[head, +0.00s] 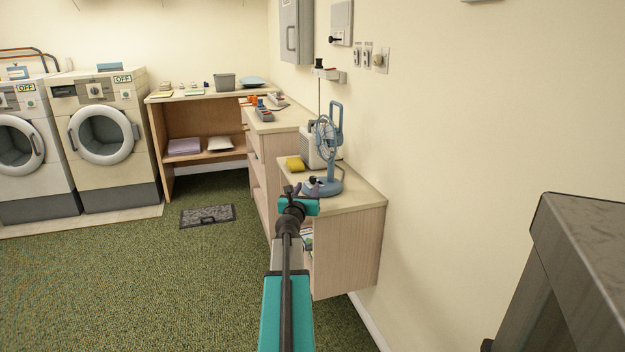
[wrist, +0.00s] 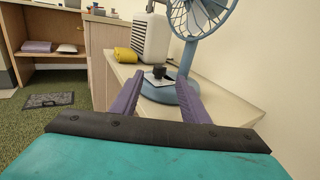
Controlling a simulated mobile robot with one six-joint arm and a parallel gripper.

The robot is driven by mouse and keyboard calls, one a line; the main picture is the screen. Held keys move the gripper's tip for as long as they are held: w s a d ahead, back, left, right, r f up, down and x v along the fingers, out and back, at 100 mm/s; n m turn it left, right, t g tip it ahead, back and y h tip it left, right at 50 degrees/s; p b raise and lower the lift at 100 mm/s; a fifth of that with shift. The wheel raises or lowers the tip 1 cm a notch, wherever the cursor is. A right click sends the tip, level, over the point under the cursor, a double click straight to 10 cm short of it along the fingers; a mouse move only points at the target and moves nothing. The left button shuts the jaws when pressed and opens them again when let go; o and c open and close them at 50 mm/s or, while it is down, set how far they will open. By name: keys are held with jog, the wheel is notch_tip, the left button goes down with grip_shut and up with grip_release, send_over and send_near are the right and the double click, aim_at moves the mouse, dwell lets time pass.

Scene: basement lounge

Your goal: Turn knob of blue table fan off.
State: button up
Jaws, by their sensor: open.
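The blue table fan (head: 327,150) stands upright on the near end of the wooden counter. In the wrist view the fan (wrist: 185,56) shows its base, its stem and the lower part of its caged head. A dark knob (wrist: 158,72) sits on a pale plate on the front of the fan's base. My gripper (wrist: 160,86) is open, with its two purple fingers apart and pointing at the base. The knob shows between the fingers, apparently beyond their tips. In the head view my gripper (head: 312,188) is close to the front of the fan, and the knob is hard to make out.
A cream box-like appliance (wrist: 151,38) stands behind the fan, beside a yellow cloth-like item (wrist: 125,55). The counter top (head: 350,196) is clear right of the fan, up to the wall. Washing machines (head: 103,135) stand far left. Green carpet (head: 170,285) is open at left.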

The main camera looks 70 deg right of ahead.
aim_at(315, 179)
jog(key=shift+w+d+b, duration=0.1)
jog(key=shift+w+d, duration=0.15)
jog(key=shift+d, duration=1.35)
jog(key=shift+w+d+b, duration=0.15)
jog(key=shift+w+d, duration=0.15)
jog(key=shift+d, duration=1.3)
jog(key=shift+w+d+b, duration=0.1)
jog(key=shift+w+d, duration=0.15)
jog(key=shift+d, duration=1.35)
jog(key=shift+c, duration=0.3)
grip_shut()
jog(key=shift+s+n+t+y+p, duration=0.1)
jog(key=shift+n+t+y+p, duration=0.5)
jog(key=shift+n+t, duration=1.3)
jog(key=shift+d+n+t+y+p, duration=0.15)
jog(key=shift+n+t+y, duration=0.35)
jog(key=shift+t, duration=0.55)
jog(key=shift+a+n+t+y+p, duration=0.15)
jog(key=shift+n+t+y, duration=0.35)
jog(key=shift+t, duration=0.55)
jog(key=shift+n+t+y+p, duration=0.95)
jog(key=shift+n+t+y, duration=0.55)
jog(key=shift+t+y, duration=0.45)
jog(key=shift+n+y, duration=0.3)
jog(key=shift+y, duration=0.05)
